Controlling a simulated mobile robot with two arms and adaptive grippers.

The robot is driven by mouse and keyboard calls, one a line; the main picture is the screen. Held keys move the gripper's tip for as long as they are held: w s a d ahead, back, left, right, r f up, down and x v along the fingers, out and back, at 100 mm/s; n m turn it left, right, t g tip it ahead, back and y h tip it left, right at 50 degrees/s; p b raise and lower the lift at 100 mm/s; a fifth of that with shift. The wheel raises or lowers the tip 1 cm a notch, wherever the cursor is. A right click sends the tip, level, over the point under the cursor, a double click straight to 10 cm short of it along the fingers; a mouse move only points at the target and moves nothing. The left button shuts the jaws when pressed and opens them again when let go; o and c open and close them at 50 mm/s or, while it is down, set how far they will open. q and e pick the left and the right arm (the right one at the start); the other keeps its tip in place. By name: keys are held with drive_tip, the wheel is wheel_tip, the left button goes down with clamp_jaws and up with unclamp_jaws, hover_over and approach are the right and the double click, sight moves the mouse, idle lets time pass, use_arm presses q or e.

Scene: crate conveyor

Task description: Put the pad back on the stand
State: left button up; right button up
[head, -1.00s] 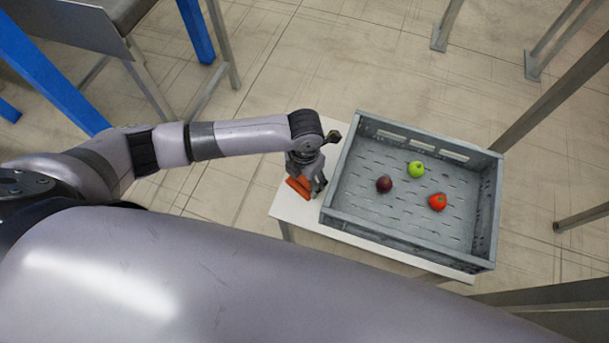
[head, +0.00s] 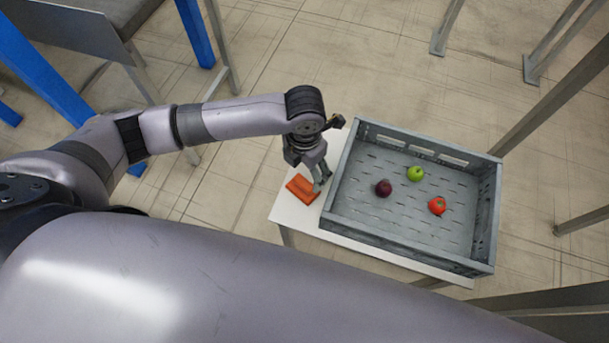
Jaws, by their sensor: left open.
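The pad (head: 302,188) is an orange-red block lying at the left end of the white stand (head: 291,217), beside the grey crate. My left gripper (head: 320,182) is open, with its fingers pointing down just right of the pad, between it and the crate wall. The gripper looks empty and a little above the pad; I cannot tell whether a fingertip touches it. My right gripper is not in view.
The grey crate (head: 402,241) covers most of the stand and holds a green apple (head: 415,174), a dark plum-like fruit (head: 383,188) and a red fruit (head: 437,206). Metal posts (head: 555,90) stand at the right. A conveyor with blue legs (head: 45,70) is at the upper left.

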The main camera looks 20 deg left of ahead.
sight(305, 182)
use_arm(q)
wheel_tip(305, 182, up, 4)
drive_tip(key=shift+r, duration=0.1)
idle(0.7)
